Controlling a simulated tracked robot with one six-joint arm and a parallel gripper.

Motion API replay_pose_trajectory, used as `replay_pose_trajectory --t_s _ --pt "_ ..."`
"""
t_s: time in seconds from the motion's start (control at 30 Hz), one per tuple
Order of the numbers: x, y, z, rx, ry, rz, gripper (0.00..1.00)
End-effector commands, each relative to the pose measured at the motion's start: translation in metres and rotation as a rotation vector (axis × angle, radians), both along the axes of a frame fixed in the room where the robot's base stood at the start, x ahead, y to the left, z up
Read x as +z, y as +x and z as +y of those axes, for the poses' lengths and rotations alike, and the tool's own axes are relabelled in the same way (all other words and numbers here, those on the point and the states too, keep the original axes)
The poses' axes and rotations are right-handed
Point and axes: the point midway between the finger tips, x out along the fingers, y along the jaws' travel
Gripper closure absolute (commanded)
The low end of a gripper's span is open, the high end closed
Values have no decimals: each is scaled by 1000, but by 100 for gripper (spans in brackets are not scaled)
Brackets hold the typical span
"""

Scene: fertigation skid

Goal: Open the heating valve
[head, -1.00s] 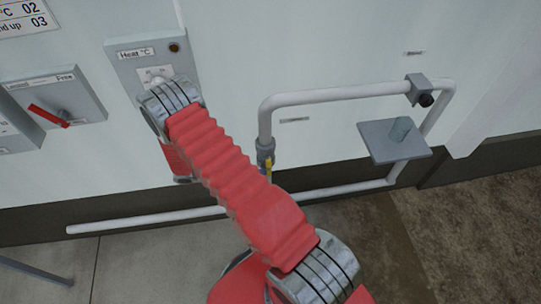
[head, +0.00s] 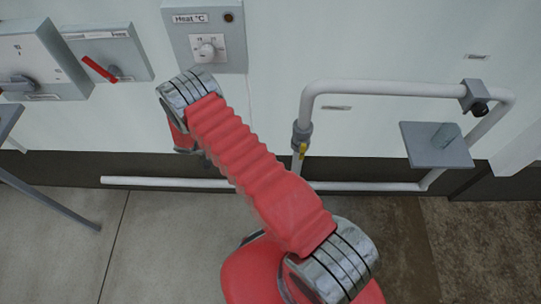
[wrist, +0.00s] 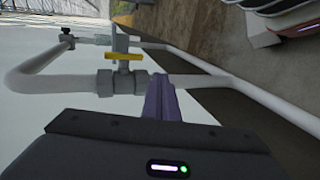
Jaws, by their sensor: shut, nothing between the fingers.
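A valve with a small yellow handle (head: 302,150) sits on the white pipe low on the wall in the head view, just right of my arm. In the wrist view its yellow handle (wrist: 124,56) stands out beside the grey valve body (wrist: 119,82) and appears to lie roughly along the pipe. My gripper (wrist: 162,98) shows there as purple fingers, shut and empty, to the right of the valve and in front of the pipe. Contact with the pipe cannot be told. In the head view my gripper is hidden.
A "Heat °C" panel (head: 222,58) with a dial is on the wall above my arm. A box with a red lever (head: 100,68) is to its left. The white pipe (head: 390,88) loops right past a grey plate (head: 422,152). Floor at the lower left is mostly clear.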

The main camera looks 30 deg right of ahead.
Motion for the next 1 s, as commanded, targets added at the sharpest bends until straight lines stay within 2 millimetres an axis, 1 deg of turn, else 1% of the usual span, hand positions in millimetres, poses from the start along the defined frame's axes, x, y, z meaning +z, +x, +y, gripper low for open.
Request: replay_pose_trajectory --t_s 0.1,0.23,0.83,1.0 --pt "-1 7 13 1 -1 0 100" --pt "-1 11 19 0 0 -1 100" --pt "0 11 19 -2 0 2 100" --pt "-2 12 19 20 32 41 100"
